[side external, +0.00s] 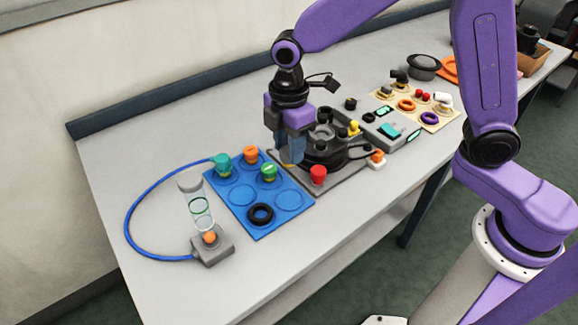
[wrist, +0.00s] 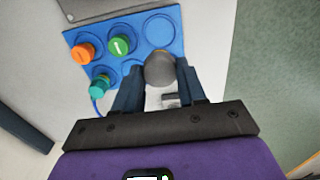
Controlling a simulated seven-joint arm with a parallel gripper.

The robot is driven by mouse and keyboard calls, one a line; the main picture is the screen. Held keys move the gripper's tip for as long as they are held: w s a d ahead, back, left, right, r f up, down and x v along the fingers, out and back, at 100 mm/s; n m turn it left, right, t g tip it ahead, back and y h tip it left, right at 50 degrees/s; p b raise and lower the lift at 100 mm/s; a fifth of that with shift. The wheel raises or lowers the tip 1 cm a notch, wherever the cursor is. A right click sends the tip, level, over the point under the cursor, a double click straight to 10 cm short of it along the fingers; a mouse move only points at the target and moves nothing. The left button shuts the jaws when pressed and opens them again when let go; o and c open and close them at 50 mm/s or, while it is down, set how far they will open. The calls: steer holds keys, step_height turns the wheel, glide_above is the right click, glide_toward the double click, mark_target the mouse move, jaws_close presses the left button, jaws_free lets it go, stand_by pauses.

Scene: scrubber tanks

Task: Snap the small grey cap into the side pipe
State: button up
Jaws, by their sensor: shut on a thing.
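My gripper (wrist: 159,80) is shut on a round grey cap (wrist: 160,69), which sits between the fingertips in the wrist view, with a bit of yellow at its far edge. In the side external view my gripper (side external: 291,155) points down between the blue mat and the black round tank assembly (side external: 322,155). The fingers hide most of the cap there. The assembly stands on a grey base plate (side external: 345,186). I cannot make out the side pipe's opening; my gripper covers the assembly's near left side.
The blue mat (side external: 224,193) bears teal (side external: 221,161), orange (side external: 251,154) and green (side external: 268,173) caps and a black ring (side external: 260,214). A red knob (side external: 318,175) stands close by. A clear cylinder (side external: 198,207) with a blue hose is at left. The table's front is clear.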

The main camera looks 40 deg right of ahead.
steer(key=r, duration=0.7)
steer(key=shift+w+d, duration=0.15)
steer(key=shift+w, duration=0.05)
steer(key=w+d+m, duration=0.3)
steer(key=w+d, duration=0.5)
steer(key=d, duration=0.5)
steer(key=w+d+m, duration=0.3)
steer(key=w+d, duration=0.5)
steer(key=d, duration=0.4)
steer(key=shift+s+d+f, duration=0.1)
steer(key=shift+d+f, duration=0.05)
steer(key=shift+f, duration=1.7)
steer(key=shift+s+d+f, duration=0.1)
steer(key=shift+f, duration=1.8)
steer(key=shift+d+f, duration=0.15)
steer(key=shift+f, duration=1.7)
steer(key=shift+f, duration=2)
